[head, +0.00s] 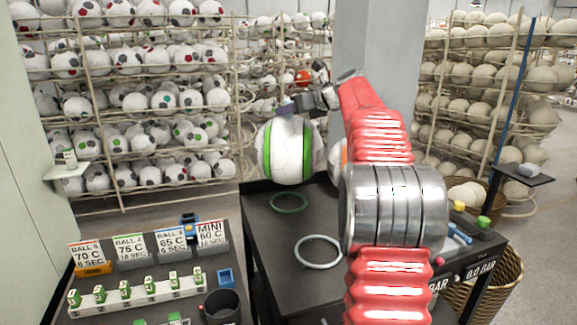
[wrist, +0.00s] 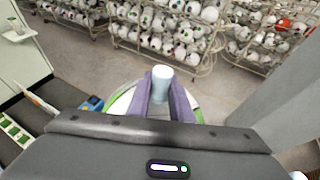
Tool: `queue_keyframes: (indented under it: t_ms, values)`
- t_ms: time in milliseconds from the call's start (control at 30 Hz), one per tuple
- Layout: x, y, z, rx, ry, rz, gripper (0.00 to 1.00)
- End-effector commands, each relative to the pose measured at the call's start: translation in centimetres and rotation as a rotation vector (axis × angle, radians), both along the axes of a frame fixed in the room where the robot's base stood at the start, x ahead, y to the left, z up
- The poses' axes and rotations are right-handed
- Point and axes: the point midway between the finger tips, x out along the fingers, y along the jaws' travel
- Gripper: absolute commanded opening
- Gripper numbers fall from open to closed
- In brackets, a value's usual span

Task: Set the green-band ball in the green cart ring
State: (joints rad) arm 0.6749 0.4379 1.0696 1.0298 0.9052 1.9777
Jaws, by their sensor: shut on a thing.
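The green-band ball (head: 288,150) is white with green stripes and hangs below my gripper (head: 305,103) in the head view. It appears above the cart top, over and just behind the green ring (head: 290,203), which lies flat and empty. In the wrist view my gripper's two purple fingers (wrist: 170,100) are shut on a pale round peg (wrist: 162,78) at the top of the ball. Only the ball's edges (wrist: 124,101) show there, behind the gripper body. The exact gap between ball and cart is unclear.
A white ring (head: 319,252) lies nearer on the dark cart top (head: 262,228). Another ball (head: 341,152) is partly hidden behind my arm. A bench with printed cards (head: 130,248) stands at left. A pillar (head: 375,60) rises behind, with ball racks (head: 130,100) around.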

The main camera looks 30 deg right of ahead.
Motion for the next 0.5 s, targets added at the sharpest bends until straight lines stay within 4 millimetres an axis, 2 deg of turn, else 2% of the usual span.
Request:
queue_keyframes:
  t_ms: [267,500]
  values:
    - [0.0,0.2,-3.8,0.0,0.0,0.001,0.0]
    - [0.0,0.2,-4.3,-0.002,-0.002,0.002,0.0]
